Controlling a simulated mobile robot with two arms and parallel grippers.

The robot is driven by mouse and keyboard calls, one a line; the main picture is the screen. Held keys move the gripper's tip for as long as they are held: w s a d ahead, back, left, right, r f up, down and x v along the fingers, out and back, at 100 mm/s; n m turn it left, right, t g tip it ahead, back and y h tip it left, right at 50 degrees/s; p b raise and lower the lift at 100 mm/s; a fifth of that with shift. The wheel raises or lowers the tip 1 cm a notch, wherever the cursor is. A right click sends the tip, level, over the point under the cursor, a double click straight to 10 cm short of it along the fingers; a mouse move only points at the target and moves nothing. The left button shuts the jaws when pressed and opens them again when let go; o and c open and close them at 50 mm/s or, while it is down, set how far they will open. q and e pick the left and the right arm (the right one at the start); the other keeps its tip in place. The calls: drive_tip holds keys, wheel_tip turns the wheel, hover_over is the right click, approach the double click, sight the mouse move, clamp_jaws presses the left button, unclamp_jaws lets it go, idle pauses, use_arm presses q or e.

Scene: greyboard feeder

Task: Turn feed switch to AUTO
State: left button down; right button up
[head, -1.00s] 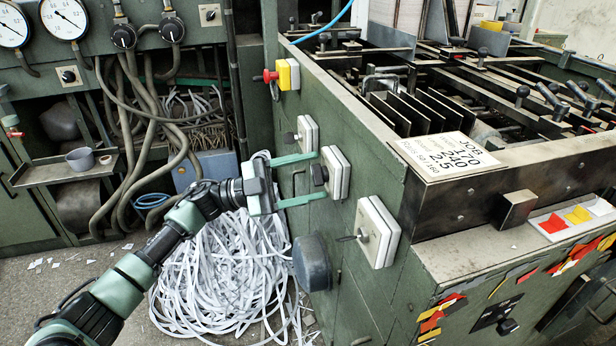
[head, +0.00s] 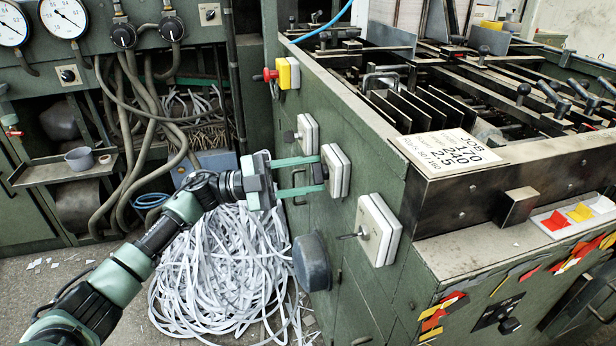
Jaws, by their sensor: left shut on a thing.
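Three pale switch boxes sit on the green side panel of the machine: a far one (head: 309,134), a middle one (head: 340,172) and a near one (head: 384,231). No lettering on them is readable, so I cannot tell which is marked feed or where AUTO is. My left gripper (head: 321,174), with green fingers, is shut on the dark knob (head: 319,172) of the middle switch box. One finger is above the knob and the other below it, partly hiding it. My right gripper is not in view.
A red emergency button on a yellow box (head: 288,74) is up and behind. The near switch box has a key-like handle (head: 349,237). A grey rounded cover (head: 312,262) sticks out below. A heap of white paper strips (head: 225,265) lies on the floor under my left arm.

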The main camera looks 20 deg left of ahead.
use_arm(q)
drive_tip(key=shift+r+m+g+y+b, duration=0.15)
drive_tip(key=shift+m+g+y, duration=0.3)
drive_tip(key=shift+m, duration=1.25)
drive_tip(key=shift+m+g+y+b, duration=0.25)
drive_tip(key=shift+m+y, duration=0.4)
drive_tip(key=shift+m, duration=1.05)
drive_tip(key=c, duration=0.8)
unclamp_jaws()
drive_tip(key=shift+c, duration=0.2)
drive_tip(key=shift+a, duration=0.15)
drive_tip(key=v, duration=0.7)
drive_tip(key=shift+a, duration=0.35)
